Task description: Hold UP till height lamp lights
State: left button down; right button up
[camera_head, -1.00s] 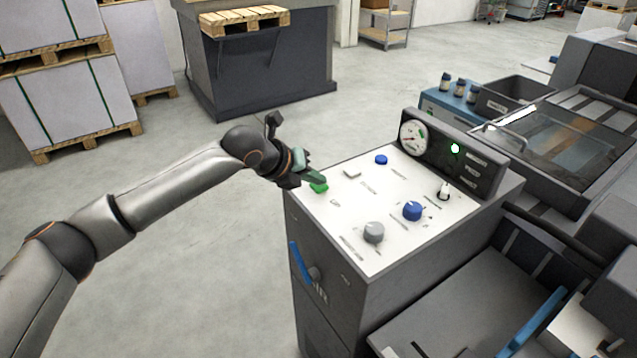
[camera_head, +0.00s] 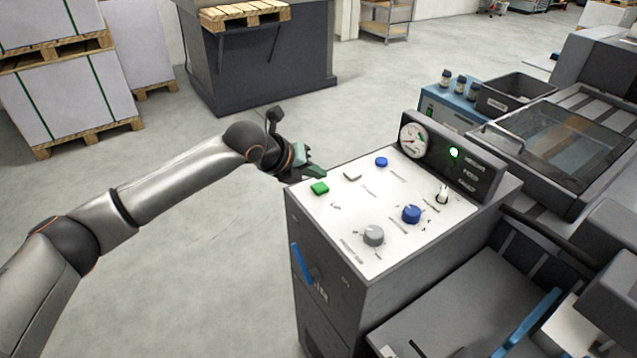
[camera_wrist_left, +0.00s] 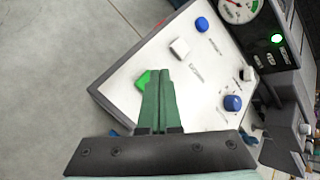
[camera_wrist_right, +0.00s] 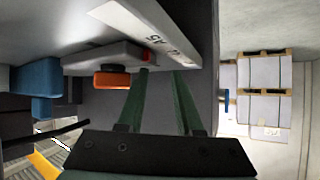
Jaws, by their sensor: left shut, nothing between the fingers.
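The top lamp (camera_head: 453,152) on the dark upright display, beside what reads as HEIGHT, is lit. My left gripper (camera_head: 322,174) is shut and empty just above and beyond the button, apart from it. In the left wrist view its green fingers (camera_wrist_left: 160,72) partly cover the button (camera_wrist_left: 143,80). My right gripper (camera_wrist_right: 162,71) shows only in its wrist view, fingers apart and empty, near an orange part (camera_wrist_right: 125,79).
The panel also has a white button (camera_head: 352,174), a blue button (camera_head: 381,161), a grey knob (camera_head: 373,236), a blue knob (camera_head: 411,214) and a toggle switch (camera_head: 442,194). A round gauge (camera_head: 412,139) stands behind. Left of the console the floor (camera_head: 200,290) is clear.

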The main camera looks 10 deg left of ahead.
aim_at(317, 189)
pick_arm(q)
jog(key=shift+d+r+p, duration=0.2)
jog(key=shift+r+p, duration=1.95)
jog(key=shift+p, duration=0.05)
pick_arm(e)
jog(key=shift+s+d+r+g, duration=0.1)
jog(key=shift+s+d+g, duration=0.15)
jog(key=shift+s+g, duration=0.5)
jog(key=shift+s+d+g, duration=0.25)
jog(key=shift+s, duration=0.85)
jog(key=shift+w+a+r, duration=0.1)
jog(key=shift+a, duration=0.05)
jog(key=shift+a, duration=0.1)
